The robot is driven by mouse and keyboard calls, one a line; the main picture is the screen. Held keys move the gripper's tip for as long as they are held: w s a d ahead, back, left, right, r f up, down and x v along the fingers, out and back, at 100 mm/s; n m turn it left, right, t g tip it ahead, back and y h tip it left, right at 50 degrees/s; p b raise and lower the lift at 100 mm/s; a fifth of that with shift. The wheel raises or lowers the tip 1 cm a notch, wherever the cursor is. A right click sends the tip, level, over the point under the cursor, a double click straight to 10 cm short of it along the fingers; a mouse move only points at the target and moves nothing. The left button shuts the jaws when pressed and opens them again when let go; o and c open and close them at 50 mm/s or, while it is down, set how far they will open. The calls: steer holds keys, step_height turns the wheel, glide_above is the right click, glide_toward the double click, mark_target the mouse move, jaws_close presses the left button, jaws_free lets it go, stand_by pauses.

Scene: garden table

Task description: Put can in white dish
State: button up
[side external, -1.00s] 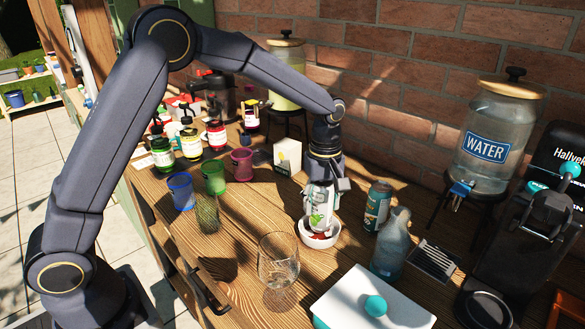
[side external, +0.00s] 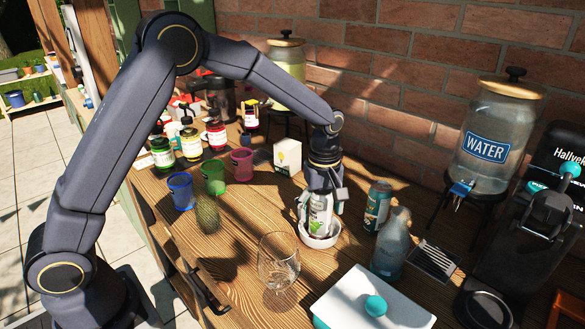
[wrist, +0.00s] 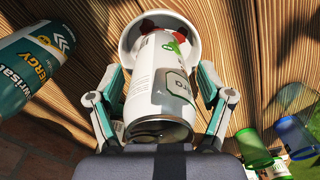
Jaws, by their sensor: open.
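A white can with green print (side external: 320,214) stands, slightly tilted, in the small white dish (side external: 304,236). In the wrist view the can (wrist: 155,80) has its far end inside the rim of the dish (wrist: 128,38). Dark red pieces (wrist: 148,25) lie in the dish beside the can. My gripper (side external: 321,207) points down over the can. In the wrist view its two teal-padded fingers (wrist: 160,85) are spread on either side of the can, with small gaps showing. The can's underside is hidden.
A teal can (side external: 377,205) and a grey bottle (side external: 391,245) stand right of the dish. A clear wine glass (side external: 278,262) stands in front. Blue (side external: 181,191), green (side external: 213,177) and pink (side external: 242,165) cups are to the left. A white carton (side external: 288,157) stands behind.

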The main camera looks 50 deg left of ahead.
step_height(320, 180, up, 12)
steer(key=shift+f, duration=0.1)
steer(key=s+a+r+m+t, duration=0.2)
steer(key=s+a+r+m, duration=0.15)
steer(key=s, duration=0.45)
steer(key=s+a+r+m+t, duration=0.25)
steer(key=s+r+m, duration=0.2)
steer(key=s, duration=0.35)
steer(key=s+a+f+m+t, duration=0.1)
steer(key=s+a+f+m, duration=0.1)
steer(key=s, duration=0.7)
steer(key=f+m, duration=0.1)
steer(key=m, duration=0.1)
steer(key=shift+f+m, duration=0.15)
steer(key=shift+m, duration=0.15)
